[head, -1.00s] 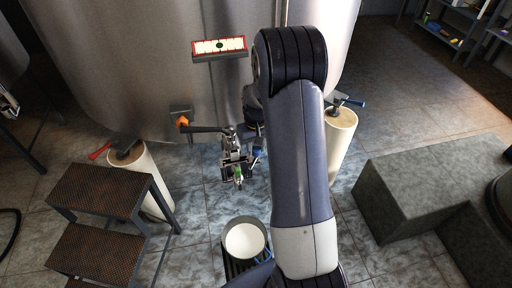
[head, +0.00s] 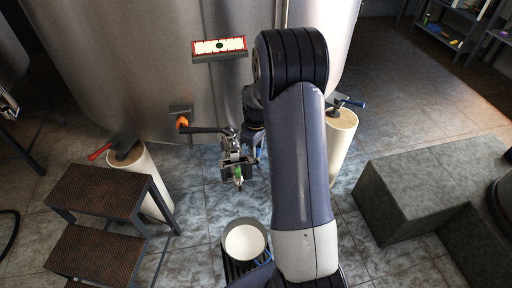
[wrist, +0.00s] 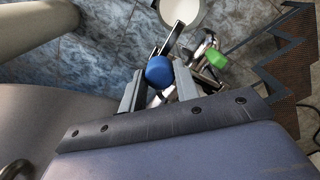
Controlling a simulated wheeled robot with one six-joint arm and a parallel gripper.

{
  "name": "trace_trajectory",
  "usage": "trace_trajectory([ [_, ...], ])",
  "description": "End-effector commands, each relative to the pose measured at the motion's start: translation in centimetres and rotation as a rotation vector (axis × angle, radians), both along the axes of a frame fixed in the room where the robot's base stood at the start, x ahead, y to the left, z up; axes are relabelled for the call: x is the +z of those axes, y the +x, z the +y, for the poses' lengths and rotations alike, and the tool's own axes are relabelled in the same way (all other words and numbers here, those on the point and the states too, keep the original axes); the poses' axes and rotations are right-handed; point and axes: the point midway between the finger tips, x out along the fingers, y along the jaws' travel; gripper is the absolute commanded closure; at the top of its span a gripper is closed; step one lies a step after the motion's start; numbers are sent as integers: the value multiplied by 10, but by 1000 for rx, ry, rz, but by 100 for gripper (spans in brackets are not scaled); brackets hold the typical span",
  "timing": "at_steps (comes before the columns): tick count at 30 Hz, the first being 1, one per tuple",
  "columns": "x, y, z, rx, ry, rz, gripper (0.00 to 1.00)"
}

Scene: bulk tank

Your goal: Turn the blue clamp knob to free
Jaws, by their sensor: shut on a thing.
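The blue clamp knob (wrist: 160,72) sits between the two grey fingers of my gripper (wrist: 158,78) in the wrist view, and the fingers are shut on it. In the head view the blue knob (head: 262,153) shows only in part, just right of the metal outlet valve (head: 233,155) under the tank. My arm covers much of that spot, and my fingers are hard to make out there. The valve has a green part (head: 238,172), which also shows in the wrist view (wrist: 217,58) right of the knob. I cannot tell how far the knob is turned.
The steel tank (head: 150,70) stands behind the valve. A white-topped bucket (head: 245,241) is on the floor below. Steps (head: 110,190) stand at left and a grey block (head: 405,190) at right. Pale tank legs (head: 341,140) flank the valve area.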

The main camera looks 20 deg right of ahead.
Motion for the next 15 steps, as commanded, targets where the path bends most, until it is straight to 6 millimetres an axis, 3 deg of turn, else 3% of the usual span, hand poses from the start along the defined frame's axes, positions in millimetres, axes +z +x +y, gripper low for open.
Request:
trace_trajectory([
  [13, 0, 0, 0, 11, -1, -1, 93],
  [14, 0, 0, 0, 11, -1, -1, 68],
  [15, 0, 0, 0, 11, -1, -1, 65],
])
